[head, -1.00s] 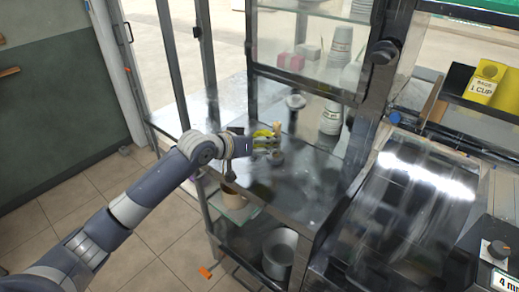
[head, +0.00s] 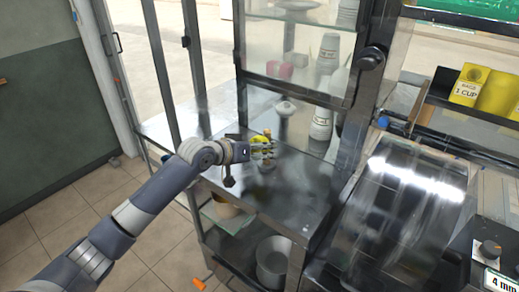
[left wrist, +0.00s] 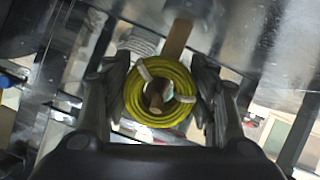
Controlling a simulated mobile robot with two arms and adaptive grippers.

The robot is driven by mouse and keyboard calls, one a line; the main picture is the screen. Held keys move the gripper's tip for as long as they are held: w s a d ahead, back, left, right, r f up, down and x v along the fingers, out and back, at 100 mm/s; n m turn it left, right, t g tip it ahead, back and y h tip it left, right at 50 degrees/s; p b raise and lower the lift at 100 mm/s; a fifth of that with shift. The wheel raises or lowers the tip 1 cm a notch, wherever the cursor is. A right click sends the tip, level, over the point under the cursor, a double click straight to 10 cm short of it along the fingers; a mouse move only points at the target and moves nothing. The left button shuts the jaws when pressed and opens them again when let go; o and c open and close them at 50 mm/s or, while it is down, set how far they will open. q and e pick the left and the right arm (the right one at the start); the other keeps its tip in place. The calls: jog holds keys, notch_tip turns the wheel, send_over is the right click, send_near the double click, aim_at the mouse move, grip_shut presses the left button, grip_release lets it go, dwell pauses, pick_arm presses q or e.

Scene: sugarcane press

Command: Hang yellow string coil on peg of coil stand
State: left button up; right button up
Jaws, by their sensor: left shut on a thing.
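The yellow string coil (left wrist: 133,95) is a thick ring with pale ties, seen face-on between the two dark fingers in the left wrist view. My left gripper (left wrist: 160,92) is shut on it. In the head view the coil (head: 260,140) is small and partly covered by the fingers of the left gripper (head: 262,150). The wooden coil stand (head: 267,132) rises just behind the fingers. Its post also shows above the coil in the left wrist view (left wrist: 178,38). A tan wooden end shows within the coil's hole. I cannot tell whether the peg passes through it. My right gripper is out of view.
The steel counter (head: 295,195) is mostly clear in front of the stand. Stacked paper cups (head: 321,122) stand behind it to the right. A glass-fronted frame (head: 240,60) edges the counter. A metal pot (head: 273,262) sits on the shelf below.

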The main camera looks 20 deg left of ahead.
pick_arm(q)
jog(key=o, duration=1.1)
jog(key=shift+c, duration=0.2)
